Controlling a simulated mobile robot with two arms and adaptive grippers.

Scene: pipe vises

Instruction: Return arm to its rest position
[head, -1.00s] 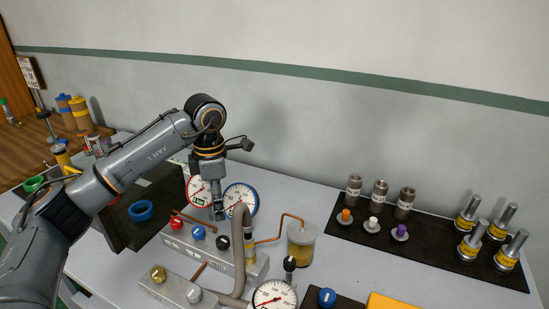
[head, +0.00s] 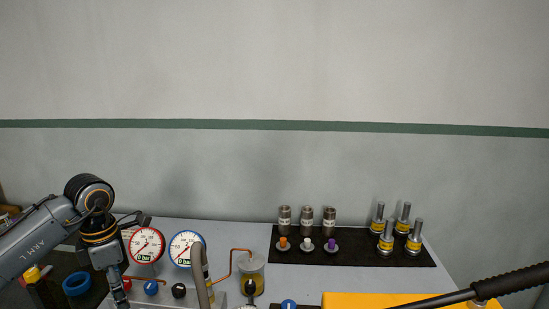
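My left arm comes in from the left in the head view, bent at a grey and black wrist joint. My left gripper (head: 118,284) points down in front of the bench, left of the gauges. Its fingertips are small and near the bottom edge, so I cannot tell whether it is open or shut. No held object is visible. My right arm and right gripper are not in view.
A red-rimmed gauge (head: 146,245) and a blue-rimmed gauge (head: 186,248) stand close right of the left gripper. A black mat (head: 360,251) holds metal cylinders and capped fittings. A black-gripped lever (head: 512,280) crosses above a yellow block (head: 360,300) at right.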

